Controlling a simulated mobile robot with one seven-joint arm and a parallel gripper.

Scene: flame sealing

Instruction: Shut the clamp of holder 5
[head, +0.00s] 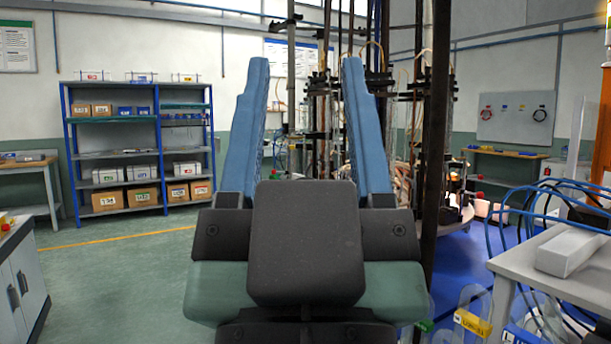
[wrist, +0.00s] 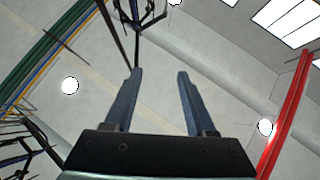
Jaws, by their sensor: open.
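My gripper (head: 305,75) fills the middle of the head view, with its two blue fingers spread wide and pointing up. It is open, with nothing between the fingers. In the wrist view my gripper (wrist: 160,76) is also open and empty, against the ceiling. The sealing machine (head: 400,120), with dark upright posts and several holders, stands behind and right of my gripper in the head view. I cannot tell which holder is number 5, nor see its clamp clearly. My gripper and a thick dark post hide part of the machine.
A blue shelf rack (head: 140,140) with boxes stands at the back left. A grey cabinet (head: 20,275) is at the left edge. A grey table (head: 560,265) with blue hoses is at the right. The green floor (head: 115,280) at the left is clear.

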